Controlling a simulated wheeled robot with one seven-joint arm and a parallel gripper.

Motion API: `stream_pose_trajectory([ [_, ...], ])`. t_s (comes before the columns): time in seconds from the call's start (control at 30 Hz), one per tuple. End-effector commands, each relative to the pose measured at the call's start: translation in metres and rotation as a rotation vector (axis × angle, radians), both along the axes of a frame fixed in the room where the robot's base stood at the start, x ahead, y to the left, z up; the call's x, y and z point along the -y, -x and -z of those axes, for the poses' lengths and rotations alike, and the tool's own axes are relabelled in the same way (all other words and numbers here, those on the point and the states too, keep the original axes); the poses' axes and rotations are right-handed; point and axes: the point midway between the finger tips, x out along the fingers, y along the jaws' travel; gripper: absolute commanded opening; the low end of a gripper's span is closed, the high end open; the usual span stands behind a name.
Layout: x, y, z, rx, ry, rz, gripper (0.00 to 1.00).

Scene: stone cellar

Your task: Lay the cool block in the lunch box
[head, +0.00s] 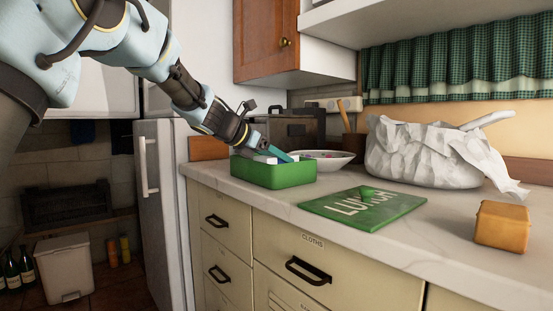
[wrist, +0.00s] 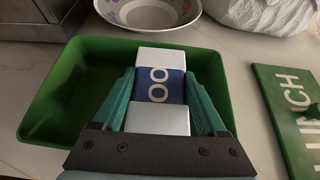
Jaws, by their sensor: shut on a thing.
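The cool block (wrist: 160,86), white with a blue band and white letters, is between the teal fingers of my gripper (wrist: 161,92). My gripper (head: 280,156) is shut on it from both sides. The open green lunch box (head: 274,175) stands on the counter under my gripper. In the wrist view the block is over the right part of the lunch box (wrist: 43,115), and the left part is empty. In the head view a white bit of the block (head: 264,159) shows at about rim height; its underside is hidden, so I cannot tell whether it touches the floor.
The green lid (head: 340,213) lettered LUNCH lies flat to the right of the box. A white bowl (head: 327,161) stands close behind, with a crumpled white bag (head: 410,158) beyond. An orange-brown block (head: 502,227) sits at the right. The counter's front edge is near.

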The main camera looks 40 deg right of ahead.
Motion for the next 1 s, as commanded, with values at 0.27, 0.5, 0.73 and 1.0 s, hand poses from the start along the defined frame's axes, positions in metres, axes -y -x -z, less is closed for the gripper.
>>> stream_pose_trajectory([
  [0.27,0.0,0.0,0.008,-0.001,0.001,0.0,0.06],
  [0.5,0.0,0.0,0.012,-0.001,0.0,0.0,0.76],
  [0.73,0.0,0.0,0.012,-0.001,0.0,0.0,1.0],
  [1.0,0.0,0.0,0.009,0.0,0.0,0.0,1.0],
])
